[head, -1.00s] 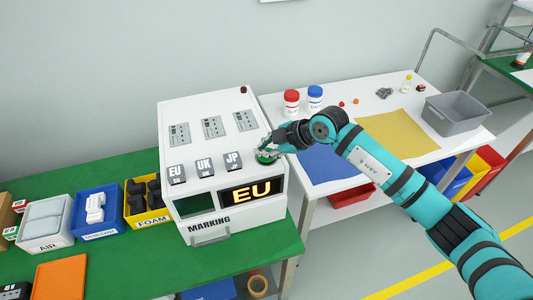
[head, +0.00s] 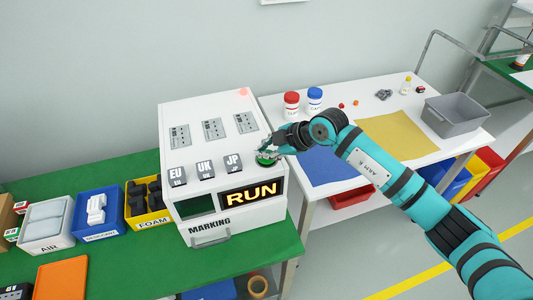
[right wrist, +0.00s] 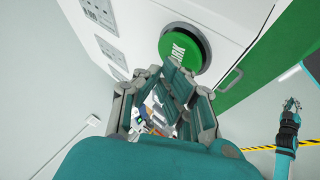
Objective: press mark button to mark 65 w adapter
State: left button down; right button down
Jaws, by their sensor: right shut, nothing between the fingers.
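The white marking machine (head: 240,222) stands on the green bench, and its display (head: 250,195) reads RUN in yellow. The green mark button (head: 266,160) is on its top right corner. My right gripper (head: 276,150) is shut and empty, with its fingertips at the button, touching or very close. In the right wrist view the green button (right wrist: 186,48) shows just beyond the shut fingers (right wrist: 168,82). A teal arm, apparently mine, with the left gripper (right wrist: 291,106) shows small at the right there; its jaw state is unclear. I cannot make out the 65 W adapter.
EU (head: 177,175), UK (head: 205,168) and JP (head: 233,161) keys sit left of the button. Bins of air cushions (head: 45,245), white parts (head: 97,237) and foam (head: 148,222) stand at the left. A white table with a blue mat (head: 330,167) is at the right.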

jog(key=shift+r, duration=0.55)
jog(key=shift+p, duration=0.3)
notch_tip(320, 180, up, 5)
jog(key=p, duration=0.4)
jog(key=shift+p, duration=0.3)
